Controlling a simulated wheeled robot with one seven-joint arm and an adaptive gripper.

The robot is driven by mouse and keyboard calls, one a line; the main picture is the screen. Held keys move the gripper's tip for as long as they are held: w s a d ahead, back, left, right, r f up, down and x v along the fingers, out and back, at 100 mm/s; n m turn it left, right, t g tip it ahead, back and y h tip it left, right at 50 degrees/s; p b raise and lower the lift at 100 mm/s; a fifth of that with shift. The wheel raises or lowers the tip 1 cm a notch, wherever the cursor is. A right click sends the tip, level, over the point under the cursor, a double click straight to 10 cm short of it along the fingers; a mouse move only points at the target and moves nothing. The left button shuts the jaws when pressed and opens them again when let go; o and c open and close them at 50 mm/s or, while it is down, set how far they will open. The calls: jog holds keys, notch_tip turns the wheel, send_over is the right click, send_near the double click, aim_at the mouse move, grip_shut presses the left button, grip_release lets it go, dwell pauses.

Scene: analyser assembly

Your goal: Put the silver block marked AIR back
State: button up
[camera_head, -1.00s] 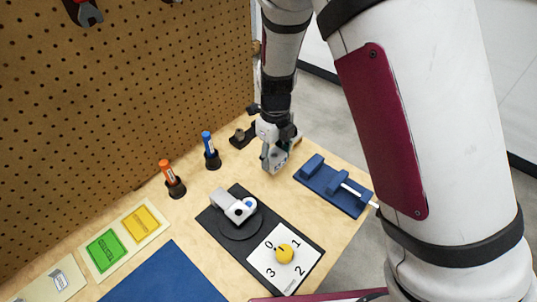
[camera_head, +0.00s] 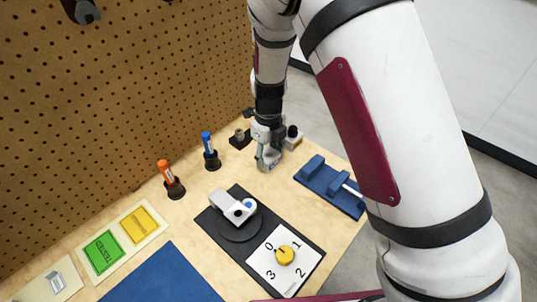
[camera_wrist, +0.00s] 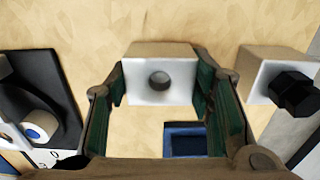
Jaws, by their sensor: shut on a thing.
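In the head view my gripper (camera_head: 267,163) points down low over the back right part of the wooden table, largely hiding the block. A second pale block with a black knob (camera_wrist: 291,92) stands to the right of the held one. Its knob also shows right of my gripper in the head view (camera_head: 292,132).
A blue fixture (camera_head: 318,182) with a white rod lies right of my gripper. Blue (camera_head: 207,141) and orange (camera_head: 164,170) markers stand in black holders to the left. A black base (camera_head: 213,232) carries a grey device and yellow dial (camera_head: 284,255). A pegboard (camera_head: 120,95) rises behind.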

jog(key=o, duration=1.4)
jog(key=s+d+r+n+y+p, duration=0.1)
jog(key=s+d+r+n, duration=0.2)
jog(key=r, duration=0.8)
jog(key=s+d+r+n+p, duration=0.1)
jog(key=s+d+r+n, duration=0.15)
jog(key=r, duration=0.75)
jog(key=s+d+r+n+t, duration=0.1)
jog(key=s+d+r+n, duration=0.1)
jog(key=s+n, duration=0.5)
jog(key=s+d+r+n+t, duration=0.1)
jog(key=s+d+r+n, duration=0.2)
jog(key=s, duration=0.7)
jog(key=s+d+r+n+h, duration=0.1)
jog(key=s+d+r+n, duration=0.1)
jog(key=s+d+n, duration=0.3)
jog(key=shift+s+d+r+n+t, duration=0.15)
jog(key=shift+s+n, duration=0.5)
jog(key=shift+n, duration=0.45)
jog(key=shift+s+d+r+n+t, duration=0.1)
jog(key=shift+s+n, duration=0.55)
jog(key=shift+n, duration=0.4)
jog(key=shift+s+d+r+n+t, duration=0.15)
jog(key=shift+s+n, duration=0.5)
jog(key=shift+n, duration=0.45)
